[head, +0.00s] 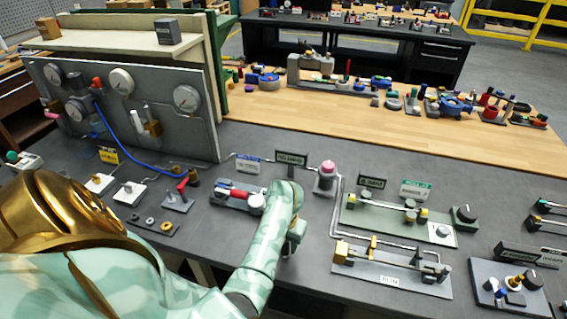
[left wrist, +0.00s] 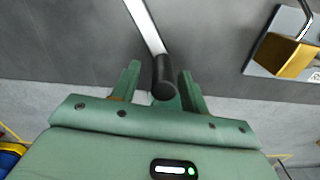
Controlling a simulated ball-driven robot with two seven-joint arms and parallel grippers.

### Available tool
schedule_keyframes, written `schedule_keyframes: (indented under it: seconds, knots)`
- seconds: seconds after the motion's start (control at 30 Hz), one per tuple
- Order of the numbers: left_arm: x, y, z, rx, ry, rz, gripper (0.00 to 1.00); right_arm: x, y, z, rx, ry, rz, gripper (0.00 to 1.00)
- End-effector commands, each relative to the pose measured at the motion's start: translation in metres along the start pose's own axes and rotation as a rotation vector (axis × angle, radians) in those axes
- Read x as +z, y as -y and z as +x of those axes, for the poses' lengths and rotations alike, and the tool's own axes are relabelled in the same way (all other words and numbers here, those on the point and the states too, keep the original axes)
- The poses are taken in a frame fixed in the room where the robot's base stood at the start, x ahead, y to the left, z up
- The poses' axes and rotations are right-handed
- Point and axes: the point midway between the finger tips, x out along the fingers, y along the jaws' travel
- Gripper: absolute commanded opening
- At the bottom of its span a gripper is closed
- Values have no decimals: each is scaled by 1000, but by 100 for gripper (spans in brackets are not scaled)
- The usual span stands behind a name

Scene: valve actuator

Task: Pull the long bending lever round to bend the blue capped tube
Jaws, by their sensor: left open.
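My left gripper (head: 293,240) hangs over the front part of the grey bench in the head view, with my forearm hiding what lies below it. In the left wrist view the gripper (left wrist: 160,72) is open, with one finger on each side of the black grip of a lever (left wrist: 164,78). The lever's pale metal bar runs up and left from that grip. I cannot tell whether either finger touches the grip. I cannot make out the blue capped tube for certain in either view. My right gripper is not in view.
A brass block on a plate (left wrist: 284,56) is right of the fingers in the wrist view. In the head view, a grey-based fixture (head: 390,280) and a green-based one (head: 390,222) stand right of the gripper. A red-handled fixture (head: 238,194) is to its left.

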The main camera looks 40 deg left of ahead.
Motion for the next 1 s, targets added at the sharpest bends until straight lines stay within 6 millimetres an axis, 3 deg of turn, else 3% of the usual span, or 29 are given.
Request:
schedule_keyframes:
  seconds: [0.3, 0.5, 0.7, 1.0]
  knots:
    - [1, -1, -87, 1, 6, -2, 45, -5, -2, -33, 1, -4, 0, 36]
    - [1, -2, -132, 0, 4, -2, 45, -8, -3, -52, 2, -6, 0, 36]
    - [0, -2, -151, 1, 2, -2, 45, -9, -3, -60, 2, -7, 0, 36]
    - [0, -2, -152, -1, 1, -1, 45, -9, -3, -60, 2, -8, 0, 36]
